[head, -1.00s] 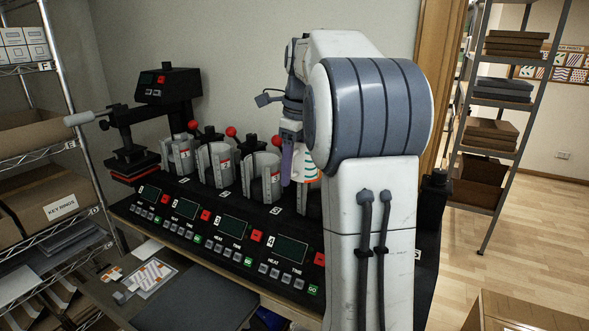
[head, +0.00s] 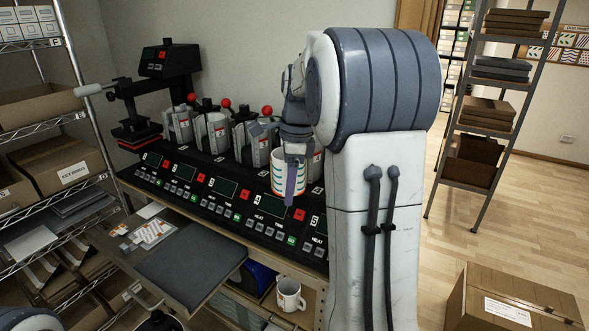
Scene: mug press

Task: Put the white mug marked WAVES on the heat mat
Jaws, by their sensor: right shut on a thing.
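A white mug (head: 282,185) with green and orange wavy bands is in my right gripper (head: 291,183). The gripper is shut on it and holds it upright, in front of the mug press row. No wording is readable on the mug, and part of it is hidden behind the gripper. A dark grey flat mat (head: 190,264), apparently the heat mat, lies bare on the pull-out shelf, lower left of the mug. My left gripper does not show clearly.
A black press bench has several mug presses (head: 217,132) with red-knobbed levers and a control panel (head: 223,187). Papers (head: 152,232) lie beside the mat. Another white mug (head: 290,294) stands low under the bench. Wire shelves (head: 62,141) stand at the left.

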